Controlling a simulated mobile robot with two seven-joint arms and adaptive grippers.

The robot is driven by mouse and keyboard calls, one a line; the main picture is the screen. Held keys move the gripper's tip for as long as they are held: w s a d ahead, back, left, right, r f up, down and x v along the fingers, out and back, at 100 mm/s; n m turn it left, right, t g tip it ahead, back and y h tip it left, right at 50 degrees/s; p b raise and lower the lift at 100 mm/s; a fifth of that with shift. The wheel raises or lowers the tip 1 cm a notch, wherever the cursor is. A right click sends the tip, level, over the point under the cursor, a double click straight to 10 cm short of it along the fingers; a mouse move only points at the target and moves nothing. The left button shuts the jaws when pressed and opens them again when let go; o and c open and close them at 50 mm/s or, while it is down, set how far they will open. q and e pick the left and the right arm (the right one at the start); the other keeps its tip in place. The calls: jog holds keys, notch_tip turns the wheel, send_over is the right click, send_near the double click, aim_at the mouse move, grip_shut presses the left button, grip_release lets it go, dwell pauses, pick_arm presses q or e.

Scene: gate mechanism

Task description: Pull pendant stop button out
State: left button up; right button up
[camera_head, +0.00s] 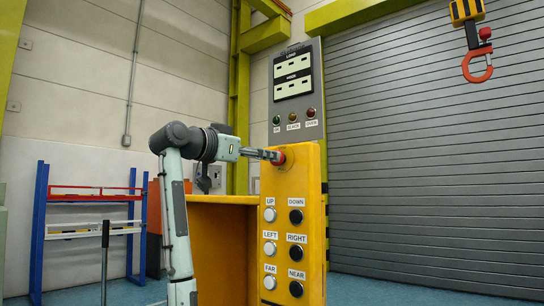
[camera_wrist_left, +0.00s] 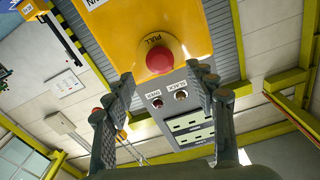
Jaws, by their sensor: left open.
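The yellow pendant (camera_head: 291,185) stands upright with white and black buttons below and a red stop button (camera_head: 279,157) near its top. My left gripper (camera_head: 270,155) reaches in from the left at the stop button, and its fingers partly hide it in the head view. In the left wrist view the round red stop button (camera_wrist_left: 160,57) sits on the yellow face under a PULL label. My open left gripper (camera_wrist_left: 161,74) has one finger to each side of it. Contact with the button cannot be told. My right gripper is not in view.
A grey panel (camera_head: 297,90) with lamps and displays stands behind the pendant. A yellow cabinet (camera_head: 222,245) is left of it. A red crane hook (camera_head: 477,65) hangs before the grey shutter (camera_head: 430,160). A blue rack (camera_head: 85,225) stands at the left.

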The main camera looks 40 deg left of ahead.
pick_arm(q)
jog(key=w, duration=0.5)
jog(key=shift+d, duration=0.2)
grip_shut()
